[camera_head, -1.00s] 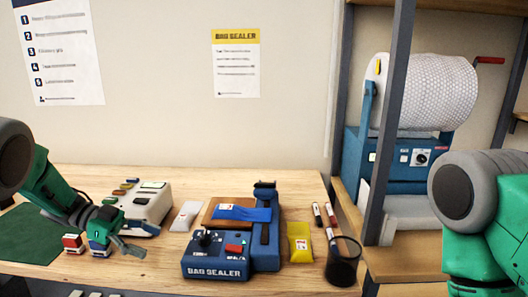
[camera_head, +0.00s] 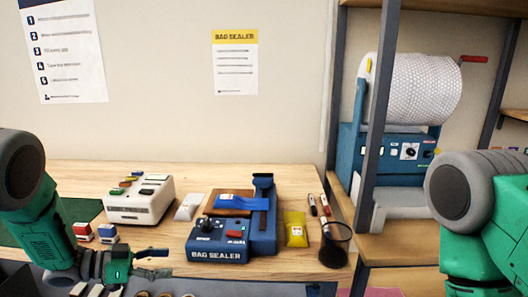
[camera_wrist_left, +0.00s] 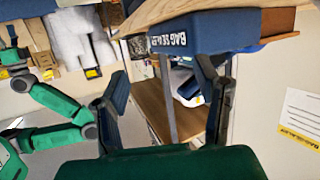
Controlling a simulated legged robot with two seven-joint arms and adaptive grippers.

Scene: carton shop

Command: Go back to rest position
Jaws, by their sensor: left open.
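My left gripper (camera_head: 150,264) is at the front edge of the workbench, left of the blue bag sealer (camera_head: 218,254). It is open and holds nothing. In the left wrist view its two fingers (camera_wrist_left: 165,100) stand apart, with the sealer's lettered front (camera_wrist_left: 195,35) beyond them at the top. My right arm shows at the right edge of the head view, but its gripper is out of view.
The wooden bench (camera_head: 285,185) carries a white device (camera_head: 140,205), small red and blue blocks, a yellow pouch (camera_head: 295,230), and a black mesh cup (camera_head: 335,245). A shelf with a bubble-wrap roll (camera_head: 420,90) stands at right.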

